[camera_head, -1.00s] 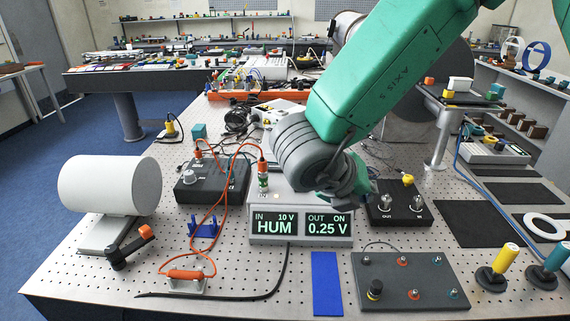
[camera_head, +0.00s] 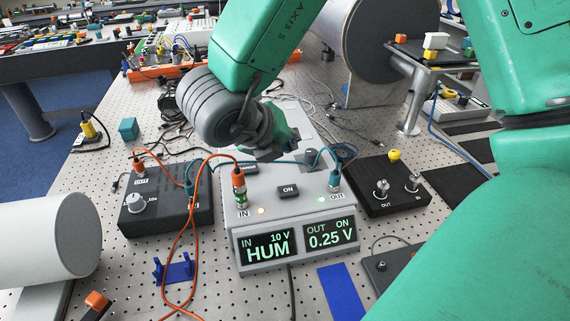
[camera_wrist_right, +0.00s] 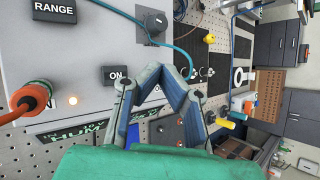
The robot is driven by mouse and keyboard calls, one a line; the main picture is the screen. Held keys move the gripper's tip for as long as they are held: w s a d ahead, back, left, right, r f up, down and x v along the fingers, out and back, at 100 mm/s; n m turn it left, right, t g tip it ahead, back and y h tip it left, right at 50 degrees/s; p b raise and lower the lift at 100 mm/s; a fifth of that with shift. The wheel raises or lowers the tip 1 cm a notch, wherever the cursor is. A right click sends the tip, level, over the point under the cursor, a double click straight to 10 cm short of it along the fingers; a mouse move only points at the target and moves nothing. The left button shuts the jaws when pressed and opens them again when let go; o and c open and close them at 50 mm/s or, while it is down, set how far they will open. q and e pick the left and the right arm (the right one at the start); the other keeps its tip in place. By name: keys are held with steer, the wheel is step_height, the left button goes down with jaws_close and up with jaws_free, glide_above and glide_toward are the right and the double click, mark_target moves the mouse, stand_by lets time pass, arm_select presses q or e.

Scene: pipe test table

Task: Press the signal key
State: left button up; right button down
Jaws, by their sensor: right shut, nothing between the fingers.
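A grey signal box (camera_head: 262,206) stands on the perforated table. Its screens read IN 10 V HUM and OUT ON 0.25 V. A dark ON key (camera_head: 288,191) is on its top, between the IN and OUT plugs. It also shows in the wrist view (camera_wrist_right: 116,75), near a RANGE key (camera_wrist_right: 54,11) and a dark knob (camera_wrist_right: 154,22). No key label reading "signal" is legible. My right gripper (camera_wrist_right: 165,72) is shut and empty over the box, its fingertips right of the ON key in the wrist view. In the head view my wrist (camera_head: 270,140) hides the box's rear. My left gripper is not seen.
An orange-ended cable (camera_head: 239,180) and a teal-ended cable (camera_head: 335,180) plug into the box top. Dark boxes stand left (camera_head: 172,216) and right (camera_head: 372,204). A white cylinder (camera_head: 45,240) is at lower left. A blue strip (camera_head: 342,292) lies in front.

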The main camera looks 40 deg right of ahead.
mark_target(293, 185)
step_height(293, 185, down, 8)
steer(key=b, duration=0.6)
steer(key=shift+r, duration=0.15)
steer(key=shift+f+b, duration=0.55)
stand_by(0.6)
steer(key=shift+f, duration=0.35)
steer(key=shift+s+f+b, duration=0.1)
steer(key=shift+f+b, duration=0.35)
steer(key=shift+b, duration=0.1)
stand_by(0.4)
steer(key=shift+r, duration=0.1)
steer(key=shift+r+p, duration=0.75)
steer(key=shift+r, duration=0.05)
